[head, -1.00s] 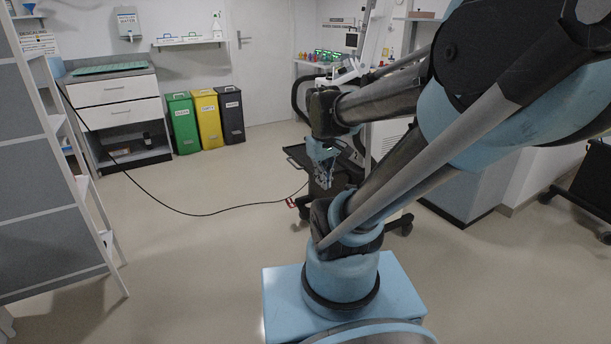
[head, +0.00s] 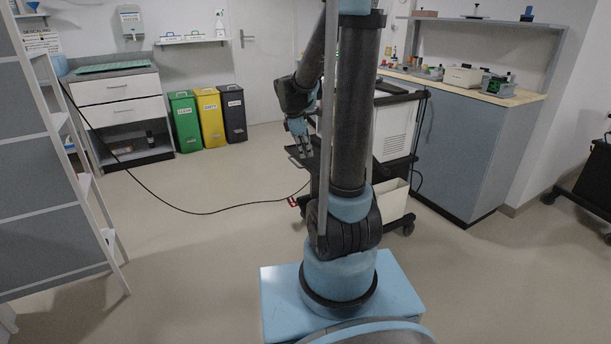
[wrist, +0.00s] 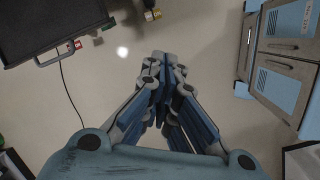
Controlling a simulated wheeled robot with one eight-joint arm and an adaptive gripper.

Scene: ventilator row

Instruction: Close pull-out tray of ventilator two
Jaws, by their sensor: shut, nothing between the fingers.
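The ventilator (head: 394,130) is a white unit on a dark wheeled cart, partly hidden behind my upright arm in the head view. Its dark pull-out tray (head: 296,162) sticks out to the left of the cart. My gripper (head: 306,153) is at the tray's left part in the head view; whether it touches the tray I cannot tell. In the wrist view my gripper (wrist: 165,58) is shut and empty, with bare floor beyond its tips. A dark panel with a grey handle (wrist: 52,28), which looks like the tray, is at upper left, apart from the fingers.
A black cable (head: 205,214) runs across the floor to the cart's foot. Green, yellow and dark bins (head: 208,117) stand at the back wall. A grey counter (head: 455,150) is right of the cart. A shelf ladder (head: 88,180) stands at left.

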